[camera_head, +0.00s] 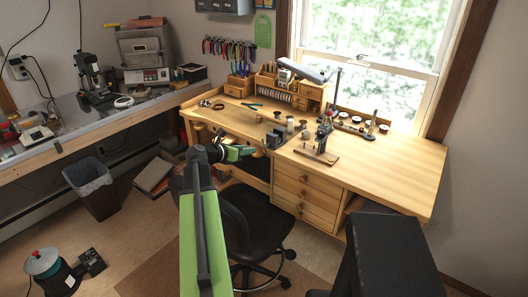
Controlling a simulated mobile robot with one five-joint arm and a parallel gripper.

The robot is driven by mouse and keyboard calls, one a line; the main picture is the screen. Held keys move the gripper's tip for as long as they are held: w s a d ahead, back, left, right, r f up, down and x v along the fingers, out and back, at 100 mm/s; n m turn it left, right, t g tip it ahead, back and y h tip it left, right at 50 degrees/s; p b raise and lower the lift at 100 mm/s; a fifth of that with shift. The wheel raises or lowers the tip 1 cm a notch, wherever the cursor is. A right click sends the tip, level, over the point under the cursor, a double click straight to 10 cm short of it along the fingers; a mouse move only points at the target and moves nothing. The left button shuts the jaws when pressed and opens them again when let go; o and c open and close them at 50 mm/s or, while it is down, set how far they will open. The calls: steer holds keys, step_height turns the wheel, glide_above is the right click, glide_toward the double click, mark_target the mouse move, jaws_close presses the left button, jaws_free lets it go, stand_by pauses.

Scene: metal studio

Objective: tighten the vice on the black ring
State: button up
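A small dark block-like fitting that looks like the vice (276,138) sits at the front edge of the wooden workbench (390,165). I cannot make out a black ring in its jaws at this size. My green and black arm reaches up from the bottom of the view. My gripper (250,152) points right, just left of and slightly below the vice, near the bench's front edge. Its fingertips are too small to show whether they are open or shut, or whether they touch the vice handle.
A small drill-like stand (322,140) on a wooden base stands right of the vice. A wooden organiser (290,90) is at the back. A black chair (255,220) stands below the bench front. The bench's right part is clear. A bin (92,188) stands left.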

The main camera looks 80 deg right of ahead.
mark_target(264, 147)
steer(key=b+x, duration=0.4)
steer(key=x, duration=0.8)
steer(key=shift+w+f, duration=0.1)
steer(key=shift+c, duration=0.2)
jaws_close()
